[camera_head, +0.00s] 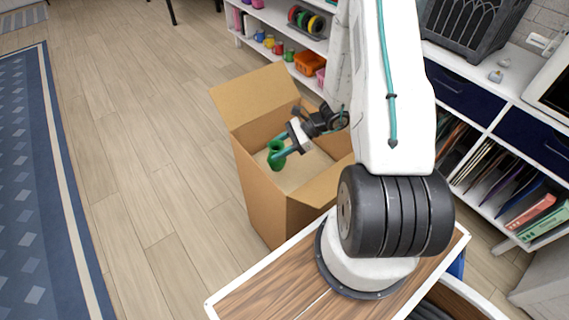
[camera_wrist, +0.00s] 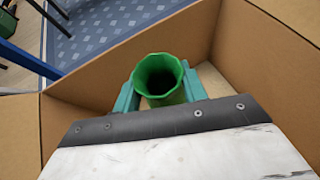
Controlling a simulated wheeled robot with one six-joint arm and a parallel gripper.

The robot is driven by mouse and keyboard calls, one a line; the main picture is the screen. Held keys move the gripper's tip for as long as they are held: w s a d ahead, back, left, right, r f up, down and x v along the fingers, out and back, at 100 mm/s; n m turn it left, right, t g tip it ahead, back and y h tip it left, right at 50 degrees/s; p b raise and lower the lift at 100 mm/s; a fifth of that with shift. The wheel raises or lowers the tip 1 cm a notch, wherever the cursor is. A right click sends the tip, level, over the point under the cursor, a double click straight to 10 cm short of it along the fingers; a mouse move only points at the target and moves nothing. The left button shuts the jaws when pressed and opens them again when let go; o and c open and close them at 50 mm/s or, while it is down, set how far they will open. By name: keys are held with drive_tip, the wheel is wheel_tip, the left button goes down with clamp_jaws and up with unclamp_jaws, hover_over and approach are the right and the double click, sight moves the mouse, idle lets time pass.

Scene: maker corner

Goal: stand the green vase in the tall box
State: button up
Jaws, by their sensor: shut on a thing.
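The green vase (camera_head: 276,155) is held in my gripper (camera_head: 282,153), upright, inside the opening of the tall cardboard box (camera_head: 262,192). In the wrist view the vase (camera_wrist: 160,78) shows its open mouth facing the camera, with a teal finger of my gripper (camera_wrist: 158,92) on each side of it. The box walls (camera_wrist: 115,75) surround it in that view. The vase's lower part is hidden in the wrist view, and I cannot tell whether its base touches the box floor.
The box's flaps (camera_head: 255,95) stand open. A white shelf unit (camera_head: 275,15) with mugs, spools and an orange bin (camera_head: 309,63) stands behind the box. A blue rug (camera_head: 35,190) lies at left. Bare wood floor (camera_head: 150,150) lies between the rug and the box.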

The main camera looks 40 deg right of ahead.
sight(278, 161)
wheel_tip(278, 161, down, 7)
drive_tip(key=shift+r, duration=0.2)
idle(0.3)
drive_tip(key=shift+f, duration=0.2)
drive_tip(key=o, duration=1.2)
drive_tip(key=shift+r, duration=0.15)
